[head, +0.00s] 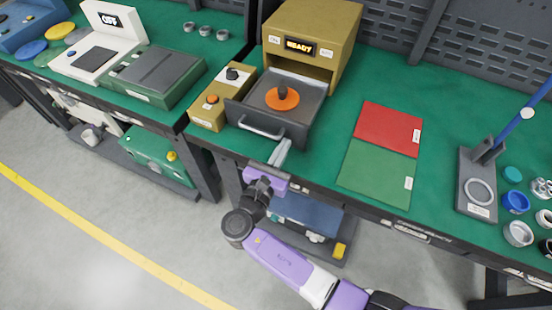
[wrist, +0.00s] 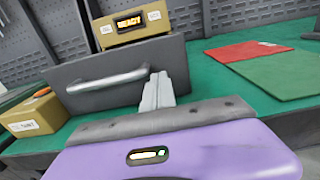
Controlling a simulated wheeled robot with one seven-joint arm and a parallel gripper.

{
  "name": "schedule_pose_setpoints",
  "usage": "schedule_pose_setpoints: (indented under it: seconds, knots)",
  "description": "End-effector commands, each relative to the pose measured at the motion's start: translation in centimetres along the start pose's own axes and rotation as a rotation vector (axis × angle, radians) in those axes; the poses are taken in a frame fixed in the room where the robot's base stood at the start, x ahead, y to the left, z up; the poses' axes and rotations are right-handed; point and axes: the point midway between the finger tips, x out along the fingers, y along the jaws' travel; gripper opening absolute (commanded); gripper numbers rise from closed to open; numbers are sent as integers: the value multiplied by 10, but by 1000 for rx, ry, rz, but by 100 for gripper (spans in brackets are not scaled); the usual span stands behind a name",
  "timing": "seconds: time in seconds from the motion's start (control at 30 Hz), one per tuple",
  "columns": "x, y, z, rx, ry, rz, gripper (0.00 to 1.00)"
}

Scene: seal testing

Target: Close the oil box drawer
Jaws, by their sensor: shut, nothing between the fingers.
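The oil box (head: 312,27) is a tan box with a lit READY display, at the back of the green bench. Its grey drawer (head: 310,92) is pulled out toward me, with an orange disc with a dark knob (head: 282,97) inside. The drawer's front and bar handle (head: 261,128) face me; the handle also shows in the wrist view (wrist: 106,82). My gripper (head: 281,150) is shut and empty, just in front of the drawer front. In the wrist view its fingertips (wrist: 158,80) overlap the drawer front, right of the handle; I cannot tell whether they touch.
A tan control box (head: 208,112) with knobs stands left of the drawer. Red (head: 388,128) and green (head: 376,172) mats lie to the right. A grey stand (head: 478,185) and several small cups are farther right. A green machine (head: 152,78) stands on the left bench.

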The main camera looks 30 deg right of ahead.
Motion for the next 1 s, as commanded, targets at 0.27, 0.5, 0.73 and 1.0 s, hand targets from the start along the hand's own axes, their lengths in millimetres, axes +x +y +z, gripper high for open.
schedule_pose_setpoints:
  seconds: [0.27,0.5,0.73,1.0]
  knots:
    - [13,0,0,1,1,0,0]
    - [13,0,0,1,1,0,0]
    - [21,0,0,1,0,-2,0]
    - [69,-1,0,0,-1,-5,0]
